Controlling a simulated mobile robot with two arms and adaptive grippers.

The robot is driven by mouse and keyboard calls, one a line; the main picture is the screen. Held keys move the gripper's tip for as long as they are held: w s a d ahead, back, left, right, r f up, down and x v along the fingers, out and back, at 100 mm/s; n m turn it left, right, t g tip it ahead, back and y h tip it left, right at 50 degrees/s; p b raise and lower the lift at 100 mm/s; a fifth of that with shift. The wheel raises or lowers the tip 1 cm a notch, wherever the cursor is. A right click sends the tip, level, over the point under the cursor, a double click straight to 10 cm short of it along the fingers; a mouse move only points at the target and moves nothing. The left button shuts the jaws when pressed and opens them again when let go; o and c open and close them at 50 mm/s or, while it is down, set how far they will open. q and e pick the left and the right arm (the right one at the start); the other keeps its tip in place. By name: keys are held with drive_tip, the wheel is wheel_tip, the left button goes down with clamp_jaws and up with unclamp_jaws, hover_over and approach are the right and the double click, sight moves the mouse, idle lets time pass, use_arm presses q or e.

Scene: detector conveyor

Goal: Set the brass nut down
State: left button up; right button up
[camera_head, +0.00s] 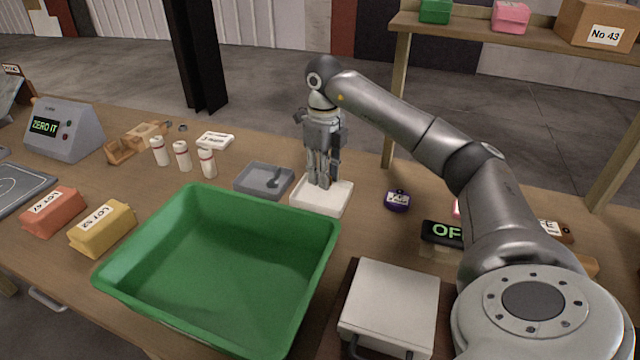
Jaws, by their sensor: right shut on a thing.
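My right gripper (323,184) points straight down over a small white tray (335,203), with its fingertips at or just above the tray's floor. Its fingers are closed together on a thing. The brass nut cannot be made out; the fingers hide what is between them. My left gripper is not in view.
A grey tray with a dark spoon-like thing (264,180) lies just left of the white tray. A large empty green bin (215,270) stands in front. A purple tagged object (397,200) is to the right. White bottles (181,156) stand left. Bare wood shows between them.

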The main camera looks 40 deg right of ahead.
sight(320, 196)
drive_tip(key=w+f, duration=0.1)
drive_tip(key=w+d+f, duration=0.1)
drive_tip(key=f, duration=0.1)
drive_tip(key=shift+w+f, duration=0.1)
drive_tip(key=shift+w, duration=0.1)
drive_tip(key=shift+f+p, duration=0.45)
drive_tip(key=shift+f, duration=1)
drive_tip(key=o, duration=1)
drive_tip(key=shift+f, duration=0.15)
wheel_tip(320, 196, up, 12)
drive_tip(key=shift+r+b, duration=0.2)
drive_tip(key=shift+b, duration=0.2)
